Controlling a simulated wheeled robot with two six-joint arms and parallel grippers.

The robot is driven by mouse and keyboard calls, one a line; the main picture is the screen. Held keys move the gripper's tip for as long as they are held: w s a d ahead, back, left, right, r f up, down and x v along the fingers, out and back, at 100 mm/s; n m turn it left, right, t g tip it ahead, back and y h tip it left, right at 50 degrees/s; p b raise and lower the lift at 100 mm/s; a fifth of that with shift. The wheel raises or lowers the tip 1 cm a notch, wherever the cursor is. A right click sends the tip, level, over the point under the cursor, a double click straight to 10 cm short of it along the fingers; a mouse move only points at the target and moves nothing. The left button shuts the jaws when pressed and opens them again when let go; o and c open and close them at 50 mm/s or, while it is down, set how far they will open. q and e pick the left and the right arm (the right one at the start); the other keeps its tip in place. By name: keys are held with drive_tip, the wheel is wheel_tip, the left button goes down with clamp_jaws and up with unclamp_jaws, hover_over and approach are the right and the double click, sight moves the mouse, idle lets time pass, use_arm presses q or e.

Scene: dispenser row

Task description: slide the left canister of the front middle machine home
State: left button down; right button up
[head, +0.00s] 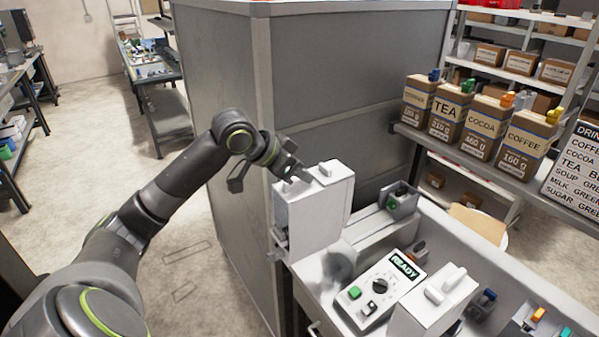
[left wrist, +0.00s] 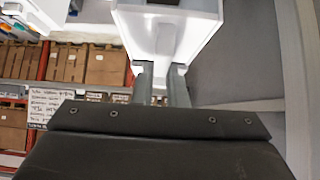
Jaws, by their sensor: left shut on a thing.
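The left canister (head: 312,215) is a tall white box with a raised grip on top. It stands upright at the left end of the white machine, beside a grey cabinet wall. My left gripper (head: 296,174) reaches it from the left, at its upper part, and is shut on it. In the left wrist view, the two fingers (left wrist: 162,75) close on the canister's (left wrist: 190,32) grip. The machine's front panel (head: 380,288) carries a lit READY sign, a dial and a green button. I cannot tell how far in the canister sits. My right gripper is not in view.
A second white canister (head: 436,302) stands right of the panel. A dark part with a green piece (head: 398,203) sits at the back of the machine. The grey cabinet (head: 330,90) blocks the room behind. A shelf with labelled boxes (head: 482,125) is at the right.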

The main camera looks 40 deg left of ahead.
sight(324, 166)
use_arm(q)
drive_tip(key=shift+s+a+r, duration=0.1)
drive_tip(key=shift+s+r, duration=0.05)
drive_tip(key=shift+s, duration=0.05)
drive_tip(key=shift+s+a+r, duration=0.1)
drive_tip(key=shift+s+a, duration=0.1)
drive_tip(key=shift+s, duration=0.2)
drive_tip(key=shift+w+d, duration=0.15)
drive_tip(key=shift+w, duration=0.05)
drive_tip(key=shift+w+d, duration=0.25)
drive_tip(key=shift+w, duration=0.4)
drive_tip(key=shift+w+d, duration=0.35)
drive_tip(key=shift+w, duration=0.55)
drive_tip(key=shift+w+d, duration=0.4)
drive_tip(key=shift+w, duration=0.45)
drive_tip(key=shift+w+d, duration=0.35)
drive_tip(key=shift+w, duration=0.55)
